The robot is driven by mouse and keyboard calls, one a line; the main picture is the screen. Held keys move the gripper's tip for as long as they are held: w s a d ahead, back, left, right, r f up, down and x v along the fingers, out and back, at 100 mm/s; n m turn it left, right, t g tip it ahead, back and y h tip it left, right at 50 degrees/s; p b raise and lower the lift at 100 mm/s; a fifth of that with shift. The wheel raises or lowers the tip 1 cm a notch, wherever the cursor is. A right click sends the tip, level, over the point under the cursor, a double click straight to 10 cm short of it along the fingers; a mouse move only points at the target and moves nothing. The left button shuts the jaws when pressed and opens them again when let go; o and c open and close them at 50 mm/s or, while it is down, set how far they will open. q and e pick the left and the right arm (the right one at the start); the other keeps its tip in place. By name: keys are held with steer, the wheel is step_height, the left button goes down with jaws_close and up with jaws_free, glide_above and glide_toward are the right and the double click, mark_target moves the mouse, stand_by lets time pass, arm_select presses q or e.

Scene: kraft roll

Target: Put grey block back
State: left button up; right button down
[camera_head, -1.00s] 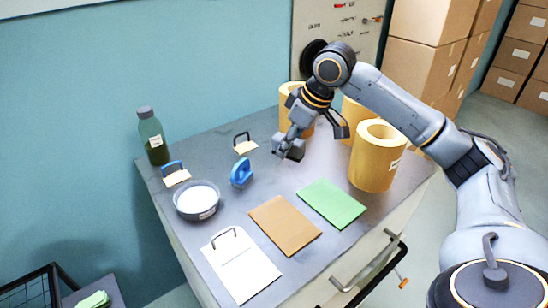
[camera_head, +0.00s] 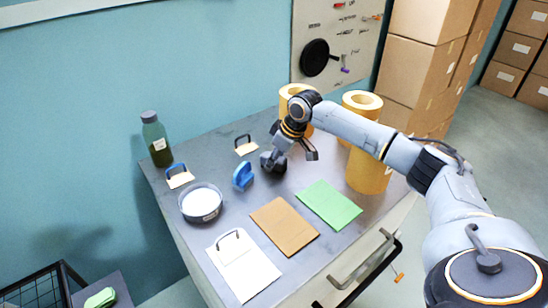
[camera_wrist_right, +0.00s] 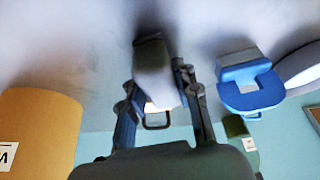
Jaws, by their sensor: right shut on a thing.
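The grey block (camera_head: 272,166) is in my right gripper (camera_head: 274,158), low over the middle of the grey worktop; I cannot tell whether it touches the top. In the right wrist view the block (camera_wrist_right: 153,70) sits between the two fingers, which are shut on it. A cream label with a dark loop (camera_head: 246,148) lies on the worktop behind and left of the gripper. It shows partly behind the block in the right wrist view (camera_wrist_right: 157,122). My left gripper is not in view.
A blue handled block (camera_head: 243,176) stands just left of the gripper. A white-filled bowl (camera_head: 201,203), a green bottle (camera_head: 156,140) and a blue-looped label (camera_head: 180,178) are further left. Yellow rolls (camera_head: 368,174) stand right. Brown (camera_head: 285,226), green (camera_head: 329,205) and white (camera_head: 243,268) sheets lie in front.

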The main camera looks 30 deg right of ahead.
steer(key=shift+f, duration=0.1)
steer(key=c, duration=1)
jaws_free()
steer(key=b+v, duration=0.2)
steer(key=v, duration=1)
